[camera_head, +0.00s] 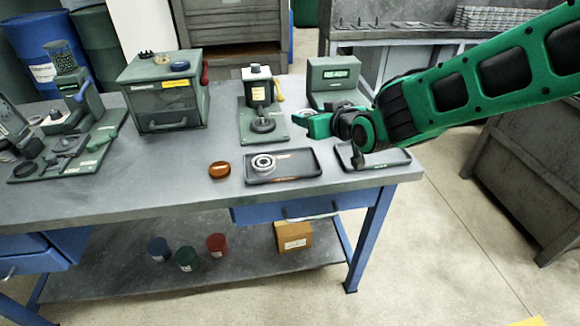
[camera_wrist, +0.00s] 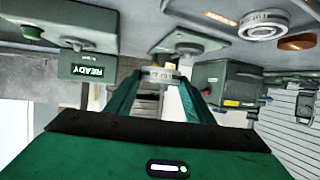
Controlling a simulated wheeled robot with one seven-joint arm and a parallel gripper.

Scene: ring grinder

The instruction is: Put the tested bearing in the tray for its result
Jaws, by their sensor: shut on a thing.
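My gripper (camera_head: 310,123) is shut on a pale metal bearing (camera_wrist: 160,74), which shows between the fingertips in the wrist view. In the head view my gripper is above the bench, between the press-like fixture and the display unit, and the held bearing is hard to make out there. A dark tray with an orange label (camera_head: 302,162) lies at the front edge and holds a bearing (camera_head: 263,163) at its left. A second dark tray with a green label (camera_head: 392,157) lies to its right, partly hidden by my arm; I see no bearing in it.
The press-like fixture (camera_head: 258,92) stands behind the orange-labelled tray. The display unit (camera_head: 333,78) reads READY in the wrist view (camera_wrist: 88,71). An orange round dish (camera_head: 219,170) sits left of the trays. A glass-fronted cabinet (camera_head: 165,95) stands at the back left.

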